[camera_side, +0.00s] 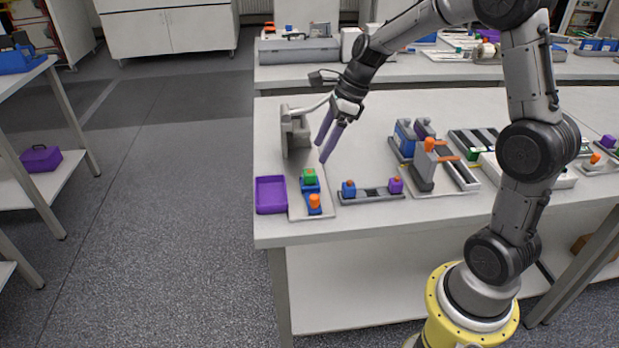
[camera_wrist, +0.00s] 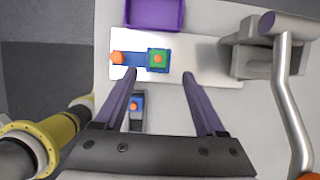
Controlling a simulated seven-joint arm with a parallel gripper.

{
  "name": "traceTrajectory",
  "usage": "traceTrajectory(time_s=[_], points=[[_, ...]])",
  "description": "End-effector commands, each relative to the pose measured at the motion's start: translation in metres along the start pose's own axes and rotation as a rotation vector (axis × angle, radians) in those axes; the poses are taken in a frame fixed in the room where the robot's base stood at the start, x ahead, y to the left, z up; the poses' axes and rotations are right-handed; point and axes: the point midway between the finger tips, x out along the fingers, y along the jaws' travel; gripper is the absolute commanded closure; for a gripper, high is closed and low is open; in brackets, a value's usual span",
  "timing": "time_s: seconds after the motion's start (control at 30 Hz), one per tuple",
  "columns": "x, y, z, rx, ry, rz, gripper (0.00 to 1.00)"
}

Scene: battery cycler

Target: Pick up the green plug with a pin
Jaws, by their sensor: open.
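The green plug (camera_side: 310,176) sits on a blue block on a pale plate (camera_side: 298,210) near the table's left end. In the wrist view the green plug (camera_wrist: 159,60) shows as a green square with an orange pin (camera_wrist: 158,59) at its centre. An orange knob (camera_side: 314,201) stands on the blue part beside it, towards the front edge. My gripper (camera_side: 328,150) is open and empty, with purple fingers, above and behind the plug in the side view. In the wrist view the plug lies beyond and between the fingertips (camera_wrist: 162,75), apart from both.
A purple tray (camera_side: 270,195) lies left of the plate. A grey stand with a lever (camera_side: 295,132) rises behind it. A dark rail (camera_side: 371,194) with a blue and a purple plug lies to the right. Further right stand grey fixtures with orange parts (camera_side: 430,145).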

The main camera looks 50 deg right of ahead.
Motion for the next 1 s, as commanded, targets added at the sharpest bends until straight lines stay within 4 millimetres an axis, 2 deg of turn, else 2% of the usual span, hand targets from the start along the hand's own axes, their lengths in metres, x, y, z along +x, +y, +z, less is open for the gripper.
traceTrajectory(time_s=[0.1,0.33,0.63,0.93,1.0], points=[[0.015,0.0,0.0,-0.001,0.0,0.001,0.28],[0.031,0.001,0.002,-0.002,0.001,0.001,0.28],[0.07,0.004,0.005,-0.002,0.001,0.002,0.28],[0.074,0.003,0.005,-0.002,0.0,-0.001,0.28],[0.074,0.003,0.005,-0.002,0.0,-0.001,0.38]])
